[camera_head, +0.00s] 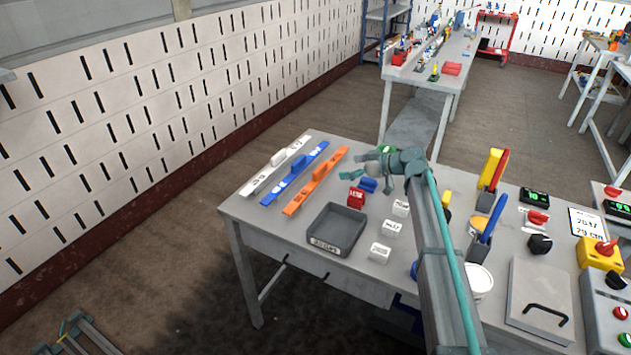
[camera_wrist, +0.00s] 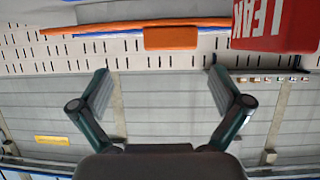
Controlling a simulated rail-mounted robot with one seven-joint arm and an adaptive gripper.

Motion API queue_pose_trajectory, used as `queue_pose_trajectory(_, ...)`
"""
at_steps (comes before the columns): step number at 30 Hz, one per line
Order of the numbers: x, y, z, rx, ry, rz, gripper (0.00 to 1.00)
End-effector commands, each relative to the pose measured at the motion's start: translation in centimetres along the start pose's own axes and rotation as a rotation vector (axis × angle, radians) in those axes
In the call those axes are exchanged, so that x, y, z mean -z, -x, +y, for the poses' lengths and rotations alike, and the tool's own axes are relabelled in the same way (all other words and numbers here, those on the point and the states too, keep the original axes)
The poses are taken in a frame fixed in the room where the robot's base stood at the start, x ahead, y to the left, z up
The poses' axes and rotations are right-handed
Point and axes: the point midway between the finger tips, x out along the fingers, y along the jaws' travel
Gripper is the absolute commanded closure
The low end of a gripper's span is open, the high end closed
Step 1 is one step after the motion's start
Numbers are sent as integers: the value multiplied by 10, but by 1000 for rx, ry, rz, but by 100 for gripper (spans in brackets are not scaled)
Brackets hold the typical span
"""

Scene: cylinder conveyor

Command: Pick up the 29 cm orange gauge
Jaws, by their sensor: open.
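The orange gauge (camera_head: 316,180) is a long thin bar with a raised block handle at its middle, lying on the grey table as the rightmost of three parallel bars. In the wrist view its orange handle (camera_wrist: 171,38) shows near the top centre, beyond the fingertips, with the thin bar running sideways behind it. My gripper (camera_head: 354,165) is just right of the gauge's far half in the head view, apart from it. In the wrist view my gripper (camera_wrist: 160,78) has its two fingers spread wide, with nothing between them. The gauge's length marking is not legible.
A blue gauge (camera_head: 295,173) and a white gauge (camera_head: 275,166) lie left of the orange one. A red LEAK block (camera_head: 356,197) stands close to its right, also in the wrist view (camera_wrist: 280,28). A dark tray (camera_head: 336,229) and white blocks are nearer the front.

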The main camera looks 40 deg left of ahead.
Motion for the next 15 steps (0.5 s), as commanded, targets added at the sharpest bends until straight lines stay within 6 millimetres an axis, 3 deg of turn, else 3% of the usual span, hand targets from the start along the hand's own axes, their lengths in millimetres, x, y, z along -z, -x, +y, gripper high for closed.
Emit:
queue_pose_trajectory(5,8,-6,-9,45,15,39,0)
queue_pose_trajectory(15,10,-50,-11,44,13,37,0)
